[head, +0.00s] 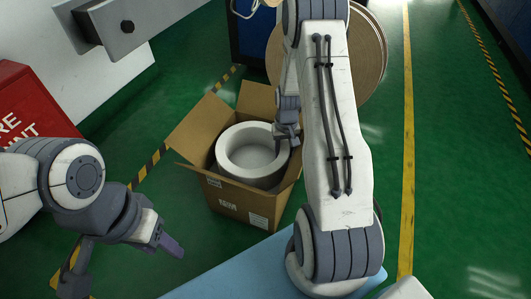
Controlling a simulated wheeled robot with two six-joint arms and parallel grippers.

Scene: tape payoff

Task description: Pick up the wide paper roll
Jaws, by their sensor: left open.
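A thick white ring-shaped roll (250,176), which looks like the wide paper roll, sits in an open cardboard box (235,205) with its hollow core facing up. My left gripper (168,244) is open and empty, to the lower left of the box and apart from it. My right arm reaches up the middle of the picture. Its gripper (287,133) is at the right rim of the roll, partly hidden by the arm. I cannot tell whether it touches the roll or how its jaws stand.
A large brown disc (372,60) stands behind my right arm. A red box (35,105) with white lettering is at the left. A light blue surface (225,275) lies at the bottom. The green floor (450,150) is clear at the right, beyond a yellow line.

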